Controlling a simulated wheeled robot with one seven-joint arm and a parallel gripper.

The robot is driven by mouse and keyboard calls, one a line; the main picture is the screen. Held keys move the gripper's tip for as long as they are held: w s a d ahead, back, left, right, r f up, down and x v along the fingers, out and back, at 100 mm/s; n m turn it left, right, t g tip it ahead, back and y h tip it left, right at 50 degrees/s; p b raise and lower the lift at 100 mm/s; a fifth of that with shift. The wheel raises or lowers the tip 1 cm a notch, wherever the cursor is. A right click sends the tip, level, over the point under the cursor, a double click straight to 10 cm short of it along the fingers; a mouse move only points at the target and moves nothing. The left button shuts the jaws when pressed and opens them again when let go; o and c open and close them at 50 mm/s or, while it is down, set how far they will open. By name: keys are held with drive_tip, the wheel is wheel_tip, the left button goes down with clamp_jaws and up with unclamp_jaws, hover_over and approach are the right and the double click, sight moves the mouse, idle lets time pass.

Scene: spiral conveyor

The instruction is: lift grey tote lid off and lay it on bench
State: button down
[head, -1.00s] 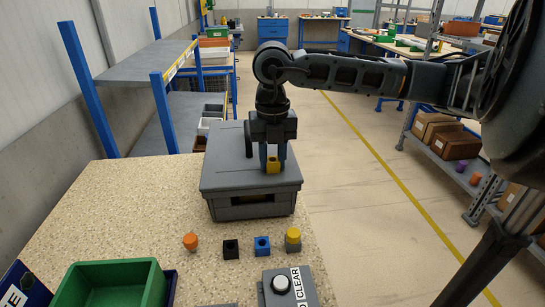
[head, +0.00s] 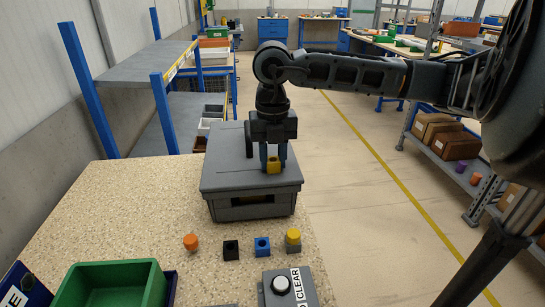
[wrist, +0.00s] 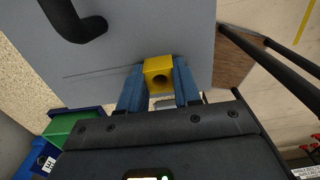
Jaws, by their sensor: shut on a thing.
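The grey tote (head: 222,208) stands near the bench's far right edge. Its flat grey lid (head: 222,165) sits on top, with a dark slot-like opening in the tote's front below it. A black curved handle (head: 249,142) rises from the lid; it also shows in the wrist view (wrist: 82,27). My gripper (wrist: 159,84) points down over the lid, its blue fingers shut on a yellow block (wrist: 158,68) with a round hole. The block (head: 273,166) is at the lid's right part, away from the handle. Whether it touches the lid is unclear.
On the speckled bench (head: 120,210) in front of the tote stand an orange piece (head: 190,242), a black block (head: 231,250), a blue block (head: 262,247) and a yellow-topped grey piece (head: 293,240). A green bin (head: 105,285) and button box (head: 305,290) are nearer. The bench left of the tote is clear.

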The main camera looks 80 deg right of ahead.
drive_tip(key=shift+r+p, duration=0.45)
drive_tip(key=shift+r, duration=0.8)
drive_tip(key=shift+r+p, duration=0.45)
drive_tip(key=shift+r, duration=1.55)
